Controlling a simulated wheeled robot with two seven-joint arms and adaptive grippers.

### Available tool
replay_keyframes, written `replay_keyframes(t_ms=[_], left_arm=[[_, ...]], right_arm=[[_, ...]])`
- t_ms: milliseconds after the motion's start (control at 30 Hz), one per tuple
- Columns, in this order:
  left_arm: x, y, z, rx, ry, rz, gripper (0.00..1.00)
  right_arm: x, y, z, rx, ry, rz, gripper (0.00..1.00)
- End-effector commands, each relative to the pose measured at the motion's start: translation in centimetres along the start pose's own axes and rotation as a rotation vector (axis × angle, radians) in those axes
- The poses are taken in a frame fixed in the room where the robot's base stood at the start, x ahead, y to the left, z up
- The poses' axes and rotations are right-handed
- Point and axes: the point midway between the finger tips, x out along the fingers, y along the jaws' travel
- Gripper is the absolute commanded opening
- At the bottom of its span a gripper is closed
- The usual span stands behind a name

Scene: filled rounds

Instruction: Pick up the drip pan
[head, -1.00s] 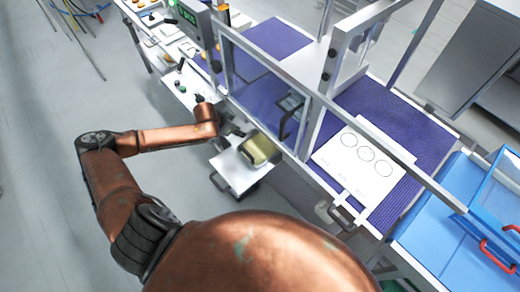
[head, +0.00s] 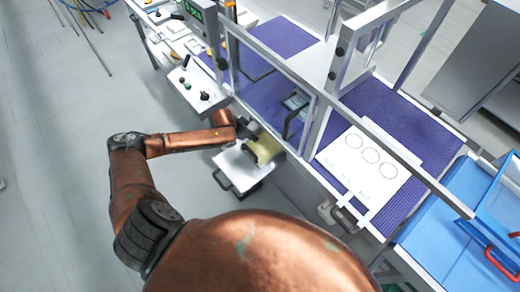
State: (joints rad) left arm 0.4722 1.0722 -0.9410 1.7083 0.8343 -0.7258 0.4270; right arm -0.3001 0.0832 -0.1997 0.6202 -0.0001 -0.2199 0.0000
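A small yellowish shallow pan (head: 268,147), which I take for the drip pan, lies on a white platform (head: 236,171) with a dark handle, low beside the machine. My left gripper (head: 249,134) is dark and reaches in from the left at the pan's upper left side. It covers part of the pan. Its fingertips are too small and hidden to tell whether they are open, or whether they touch the pan. My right gripper is not in view.
A purple conveyor belt (head: 410,130) runs behind a grey metal frame. A white plate (head: 365,165) with three circles lies on it. A control panel (head: 195,88) stands at upper left. A blue bench (head: 430,240) is at right.

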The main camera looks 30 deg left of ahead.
Motion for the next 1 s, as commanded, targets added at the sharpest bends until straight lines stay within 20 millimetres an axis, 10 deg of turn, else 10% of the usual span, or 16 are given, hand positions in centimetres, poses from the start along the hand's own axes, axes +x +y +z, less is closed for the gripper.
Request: replay_keyframes(t_ms=[333, 1000], left_arm=[[-0.02, 0.01, 0.01, 0.000, 0.000, 0.000, 0.00], [-0.08, 0.00, -0.11, 0.000, 0.002, 0.000, 0.00]], right_arm=[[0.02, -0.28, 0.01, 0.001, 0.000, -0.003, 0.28], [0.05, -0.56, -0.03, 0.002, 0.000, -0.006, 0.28]])
